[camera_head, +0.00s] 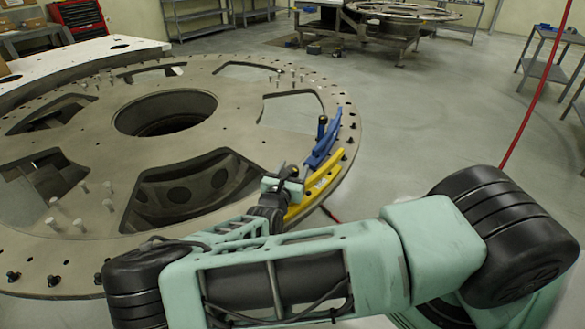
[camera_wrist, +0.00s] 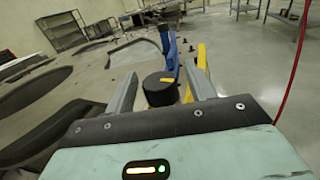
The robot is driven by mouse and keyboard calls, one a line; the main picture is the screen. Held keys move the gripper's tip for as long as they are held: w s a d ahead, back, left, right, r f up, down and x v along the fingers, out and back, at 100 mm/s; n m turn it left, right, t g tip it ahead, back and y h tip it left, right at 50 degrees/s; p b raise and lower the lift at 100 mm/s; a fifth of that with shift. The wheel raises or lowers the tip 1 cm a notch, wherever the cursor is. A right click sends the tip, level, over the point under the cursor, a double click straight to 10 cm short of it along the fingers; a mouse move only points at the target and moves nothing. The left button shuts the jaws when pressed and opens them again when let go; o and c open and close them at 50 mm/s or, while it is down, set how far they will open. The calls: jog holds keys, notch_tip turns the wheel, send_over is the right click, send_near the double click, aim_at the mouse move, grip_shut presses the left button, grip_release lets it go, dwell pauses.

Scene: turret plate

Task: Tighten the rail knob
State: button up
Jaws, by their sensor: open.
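The rail knob (camera_wrist: 160,90) shows in the wrist view as a short black cylinder with a yellow-orange mark on its top. It stands between the two fingers of my open gripper (camera_wrist: 160,73), with a gap visible on the left; contact on the right is unclear. In the head view my gripper (camera_head: 285,182) is over the plate's rim, beside the blue rail piece (camera_head: 322,148) and the yellow rail piece (camera_head: 316,190). The knob is not clearly distinguishable there, being largely hidden by my gripper.
The large round turret plate (camera_head: 240,140) has wide cutouts, a central hole and upright pins. A dark upright handle (camera_head: 322,127) stands by the blue piece. A red cable (camera_head: 535,95) hangs at the right. Open floor lies beyond the rim.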

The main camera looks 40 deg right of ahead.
jog(key=c, duration=0.9)
jog(key=shift+c, duration=0.2)
